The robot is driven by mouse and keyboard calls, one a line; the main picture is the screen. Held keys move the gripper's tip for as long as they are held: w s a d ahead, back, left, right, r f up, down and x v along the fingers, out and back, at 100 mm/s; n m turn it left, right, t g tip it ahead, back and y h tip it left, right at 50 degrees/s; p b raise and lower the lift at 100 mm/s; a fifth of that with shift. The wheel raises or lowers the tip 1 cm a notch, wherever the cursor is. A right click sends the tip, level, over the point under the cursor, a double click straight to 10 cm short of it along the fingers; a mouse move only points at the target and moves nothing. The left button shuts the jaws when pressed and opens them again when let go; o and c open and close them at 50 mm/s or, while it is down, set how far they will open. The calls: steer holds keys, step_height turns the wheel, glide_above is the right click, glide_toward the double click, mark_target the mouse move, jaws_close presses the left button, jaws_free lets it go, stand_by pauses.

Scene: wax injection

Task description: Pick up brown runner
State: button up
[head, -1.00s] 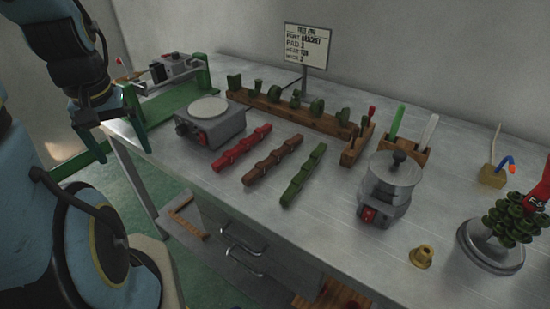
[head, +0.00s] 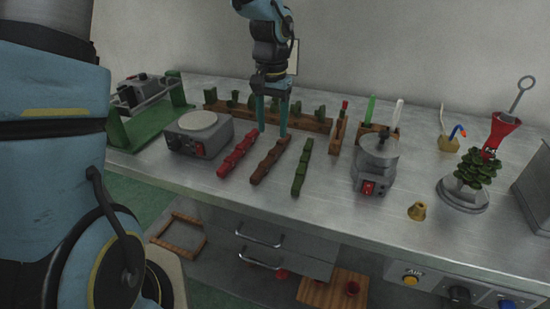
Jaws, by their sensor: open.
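The brown runner (head: 269,162) is a notched bar lying on the grey metal table. A red runner (head: 237,152) lies to its left and a green runner (head: 302,167) to its right. My gripper (head: 272,132) is open, its two teal fingers pointing down at the far end of the brown runner. One finger shows on each side of that end in the picture. I cannot tell how high the fingertips are above the table.
Behind the gripper stands a wooden rack (head: 310,122) with green pieces. A grey hotplate (head: 198,133) stands left of the runners and a grey pot (head: 375,164) stands to the right. A brass piece (head: 416,211) and green tree (head: 475,170) are further right. The table front is clear.

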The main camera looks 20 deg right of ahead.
mark_target(271, 153)
step_height(271, 153, down, 3)
steer(key=shift+s+a+f+p, duration=0.1)
steer(key=shift+f+p, duration=0.4)
steer(key=shift+f, duration=0.85)
steer(key=shift+s+a+f+p, duration=0.1)
steer(key=shift+f+p, duration=0.35)
steer(key=shift+f, duration=0.9)
steer(key=shift+c, duration=0.3)
jaws_close()
